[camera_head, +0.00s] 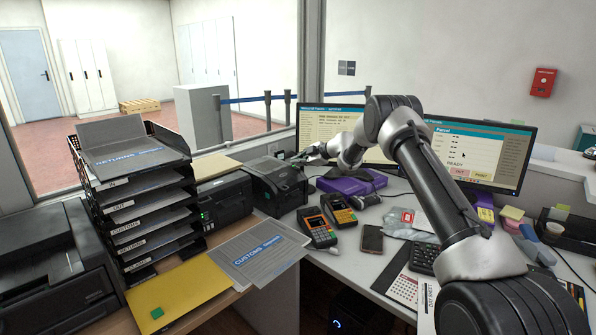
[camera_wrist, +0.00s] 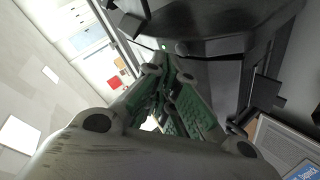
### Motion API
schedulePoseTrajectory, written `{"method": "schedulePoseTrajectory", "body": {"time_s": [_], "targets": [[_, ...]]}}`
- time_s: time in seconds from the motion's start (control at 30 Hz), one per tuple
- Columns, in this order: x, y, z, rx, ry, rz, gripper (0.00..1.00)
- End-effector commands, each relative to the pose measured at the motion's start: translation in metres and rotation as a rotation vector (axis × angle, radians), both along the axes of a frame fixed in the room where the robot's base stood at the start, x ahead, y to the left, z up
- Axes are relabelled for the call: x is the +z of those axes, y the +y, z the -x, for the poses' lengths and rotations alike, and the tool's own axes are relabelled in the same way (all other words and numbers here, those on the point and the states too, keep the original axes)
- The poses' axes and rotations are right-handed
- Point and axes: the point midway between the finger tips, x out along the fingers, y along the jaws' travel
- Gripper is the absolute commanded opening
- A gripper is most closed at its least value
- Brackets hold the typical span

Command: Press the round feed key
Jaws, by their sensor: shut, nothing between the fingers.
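A dark label printer (camera_head: 276,187) stands on the counter beside the window. Its dark body also fills the upper right of the wrist view (camera_wrist: 225,35). My gripper (camera_head: 292,157) is at the printer's upper right side in the head view, with its fingers together and empty. In the wrist view my gripper (camera_wrist: 165,68) points at the printer, its green-padded fingers closed. A small pale round spot shows just beyond the fingertips there; I cannot tell if it is the feed key. I cannot make out the key in the head view, nor tell whether the fingers touch the printer.
A purple box (camera_head: 352,183) lies right of the printer. Two card terminals (camera_head: 317,228) and a phone (camera_head: 372,239) lie in front. A second black printer (camera_head: 224,199) and a tray stack (camera_head: 146,205) stand left. Two monitors (camera_head: 480,158) stand behind my arm.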

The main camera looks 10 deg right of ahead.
Motion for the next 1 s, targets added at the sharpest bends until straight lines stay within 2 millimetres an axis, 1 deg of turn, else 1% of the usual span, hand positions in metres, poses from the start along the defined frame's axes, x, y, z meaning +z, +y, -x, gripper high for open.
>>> {"method": "schedulePoseTrajectory", "body": {"time_s": [0.23,1.0], "targets": [[-0.0076,0.0015,-0.0016,0.000,0.000,0.000,0.00],[-0.0113,0.0021,-0.0026,0.000,0.000,0.000,0.00]]}}
